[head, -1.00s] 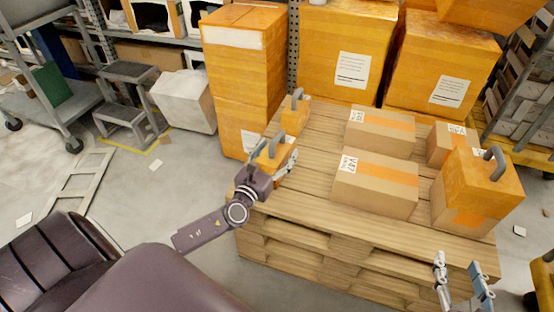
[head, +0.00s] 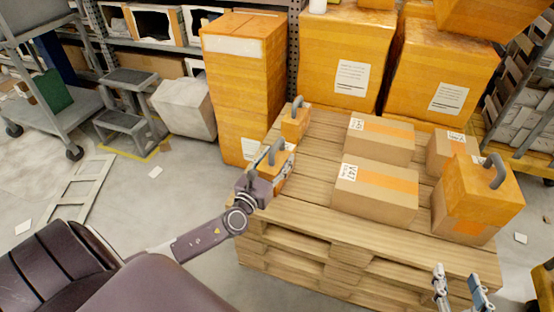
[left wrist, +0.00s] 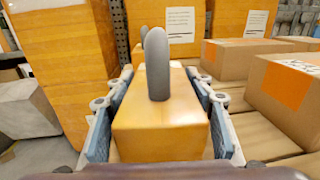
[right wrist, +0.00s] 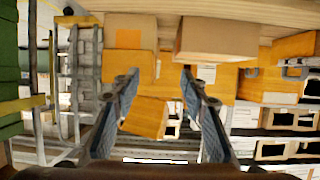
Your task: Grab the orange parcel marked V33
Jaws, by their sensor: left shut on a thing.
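A small orange parcel with a grey loop handle (head: 277,160) stands at the left edge of the wooden pallet. My left gripper (head: 268,173) is shut on it, with a finger against each side; the parcel (left wrist: 160,128) fills the space between the fingers in the left wrist view. No marking on it is readable. A similar orange parcel (head: 295,124) stands just behind it. A larger orange parcel with a handle (head: 470,205) stands at the pallet's right; its marking cannot be read. My right gripper (head: 462,287) is open and empty in front of the pallet's right corner.
Brown cartons, one marked V47 (head: 375,190), lie mid-pallet (head: 300,215). Tall orange-wrapped boxes (head: 345,60) stand behind, another stack (head: 243,90) at the back left. A grey step stool (head: 127,110) and a white ladder-like frame (head: 85,190) are on the left floor.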

